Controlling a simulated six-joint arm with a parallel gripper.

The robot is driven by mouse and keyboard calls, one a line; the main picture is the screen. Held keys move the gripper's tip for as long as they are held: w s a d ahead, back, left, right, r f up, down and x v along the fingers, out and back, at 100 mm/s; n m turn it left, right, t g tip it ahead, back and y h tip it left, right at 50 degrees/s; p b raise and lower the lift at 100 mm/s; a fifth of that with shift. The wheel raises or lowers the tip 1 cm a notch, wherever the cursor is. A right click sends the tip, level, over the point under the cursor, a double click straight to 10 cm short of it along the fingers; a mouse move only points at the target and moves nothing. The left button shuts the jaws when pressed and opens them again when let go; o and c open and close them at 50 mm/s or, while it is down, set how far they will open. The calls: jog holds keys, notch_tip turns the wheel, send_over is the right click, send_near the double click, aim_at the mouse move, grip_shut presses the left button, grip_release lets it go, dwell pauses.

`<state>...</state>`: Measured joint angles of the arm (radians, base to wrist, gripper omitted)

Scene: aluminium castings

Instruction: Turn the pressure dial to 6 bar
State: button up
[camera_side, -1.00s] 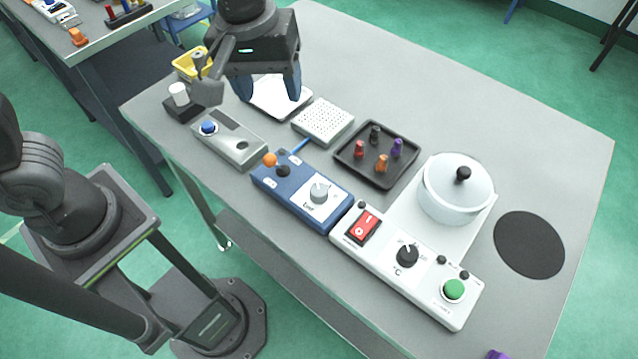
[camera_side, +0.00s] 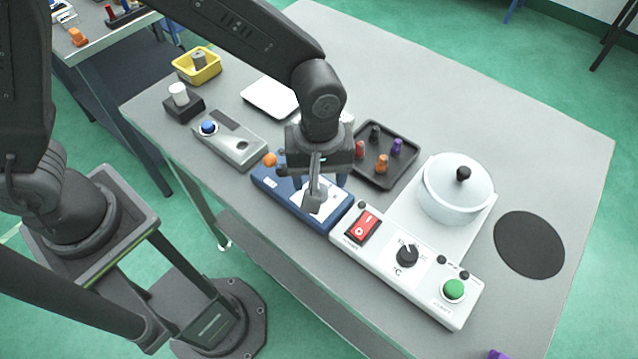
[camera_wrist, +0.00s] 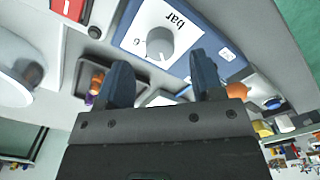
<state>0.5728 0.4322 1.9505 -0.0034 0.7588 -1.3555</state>
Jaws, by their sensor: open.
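The pressure dial is a grey round knob (camera_wrist: 160,42) on a white panel marked "bar" in the wrist view. It sits on a blue box (camera_side: 277,191), which stands left of the white heater unit in the side view. The knob's pointer setting is too small to read. My gripper (camera_side: 318,187) is above the blue box, pointing down, and hides the knob in the side view. In the wrist view its two blue fingers (camera_wrist: 161,75) are apart and empty, with the knob beyond the gap between them.
The white heater unit (camera_side: 380,262) has a red switch (camera_side: 362,228), a black knob (camera_side: 407,256) and a green button (camera_side: 453,290). A pot (camera_side: 456,192) stands behind it. A dark tray of pegs (camera_side: 400,172) lies behind the blue box. An orange-knobbed lever (camera_side: 270,159) rises at the box's left end.

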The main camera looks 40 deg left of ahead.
aim_at(319, 189)
jog(key=shift+f, duration=1.8)
jog(key=shift+c, duration=0.4)
jog(key=c, duration=0.8)
jog(key=shift+c, duration=0.3)
